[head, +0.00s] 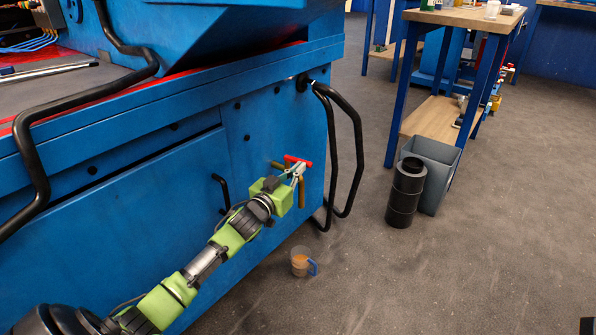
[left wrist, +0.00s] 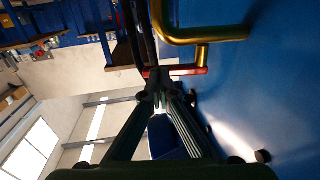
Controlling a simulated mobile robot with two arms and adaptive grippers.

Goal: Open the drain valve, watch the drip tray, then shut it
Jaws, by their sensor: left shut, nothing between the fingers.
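The drain valve is a brass pipe (left wrist: 205,36) with a red handle (head: 298,160) on the blue machine's side panel. The handle also shows in the left wrist view (left wrist: 189,71), at the fingertips. My left gripper (head: 298,170) is shut and empty, its tips right at the handle; I cannot tell whether they touch it. The gripper partly hides the valve in the head view. On the floor below stands a clear jug (head: 300,264) with a blue handle and brown contents. No flat drip tray is clearly visible.
Black bent tubes (head: 349,150) hang at the machine's corner, just right of the valve. The floor right of the jug is clear.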

